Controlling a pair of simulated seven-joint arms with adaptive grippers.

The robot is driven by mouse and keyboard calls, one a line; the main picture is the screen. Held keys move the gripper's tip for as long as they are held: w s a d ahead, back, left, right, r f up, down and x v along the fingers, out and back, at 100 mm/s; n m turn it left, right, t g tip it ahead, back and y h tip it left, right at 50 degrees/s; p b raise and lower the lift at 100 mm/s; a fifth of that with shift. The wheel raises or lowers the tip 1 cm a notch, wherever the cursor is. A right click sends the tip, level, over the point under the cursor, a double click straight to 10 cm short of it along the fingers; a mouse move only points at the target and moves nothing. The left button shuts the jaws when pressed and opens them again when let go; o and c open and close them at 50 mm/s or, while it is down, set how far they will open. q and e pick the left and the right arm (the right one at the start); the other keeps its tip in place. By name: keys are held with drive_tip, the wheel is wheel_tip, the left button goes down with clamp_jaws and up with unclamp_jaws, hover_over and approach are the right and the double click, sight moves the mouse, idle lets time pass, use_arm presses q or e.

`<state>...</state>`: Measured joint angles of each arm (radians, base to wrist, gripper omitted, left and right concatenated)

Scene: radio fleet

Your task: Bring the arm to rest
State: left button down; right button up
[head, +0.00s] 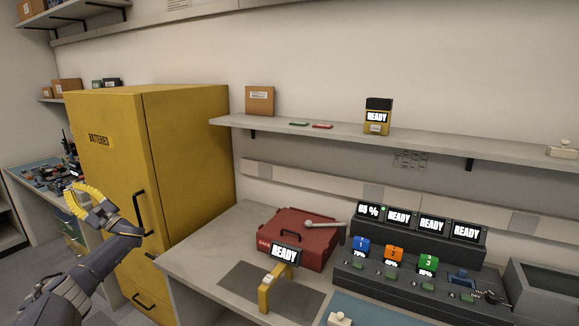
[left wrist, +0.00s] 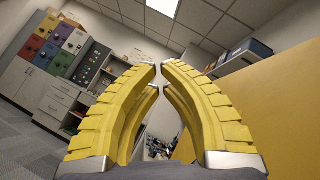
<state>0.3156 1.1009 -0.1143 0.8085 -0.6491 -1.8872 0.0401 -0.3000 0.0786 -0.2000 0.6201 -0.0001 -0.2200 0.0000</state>
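My left arm (head: 75,270) reaches up from the lower left in the head view, in front of the yellow battery cabinet. My left gripper (head: 71,206) has yellow ribbed fingers and is held in the air beside the cabinet's left part. In the left wrist view, its fingertips (left wrist: 160,67) come together almost touching, with nothing between them. My right gripper is in neither view.
The yellow cabinet (head: 190,140) stands close to my left arm. The bench at right holds a red case (head: 298,238), a yellow stand (head: 265,294) with a READY display, and a dark charger rack (head: 400,283). A shelf (head: 340,131) runs above.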

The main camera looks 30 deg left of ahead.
use_arm(q)
wheel_tip(320, 180, down, 33)
drive_tip(key=s+m+t+h, duration=0.1)
drive_tip(key=m+t+h, duration=0.3)
drive_tip(key=m+t, duration=0.5)
drive_tip(key=s+d+f+t+h, duration=0.15)
drive_tip(key=d+f, duration=0.35)
drive_tip(key=f, duration=0.5)
drive_tip(key=s+d+f+n+h, duration=0.1)
drive_tip(key=s+d+f+h, duration=0.15)
drive_tip(key=d+f, duration=0.45)
drive_tip(key=s+d+f+t+h, duration=0.1)
drive_tip(key=d+f+h, duration=0.2)
drive_tip(key=f, duration=0.9)
drive_tip(key=s+d+f+n+h, duration=0.2)
drive_tip(key=s+d+f+h, duration=0.25)
drive_tip(key=d+f, duration=0.8)
drive_tip(key=s+d+f+n+h, duration=0.1)
drive_tip(key=s+d+f+h, duration=0.2)
drive_tip(key=s+d+f, duration=0.9)
drive_tip(key=s+d+f+n+h, duration=0.1)
drive_tip(key=d, duration=1)
drive_tip(key=s+d+f+n+t+h, duration=0.1)
drive_tip(key=s+d+n+h, duration=0.1)
drive_tip(key=d, duration=1)
drive_tip(key=s+d+f+n+h, duration=0.1)
drive_tip(key=d+f+h, duration=0.1)
drive_tip(key=d, duration=1)
drive_tip(key=shift+s+n, duration=0.3)
drive_tip(key=shift+t+h, duration=0.25)
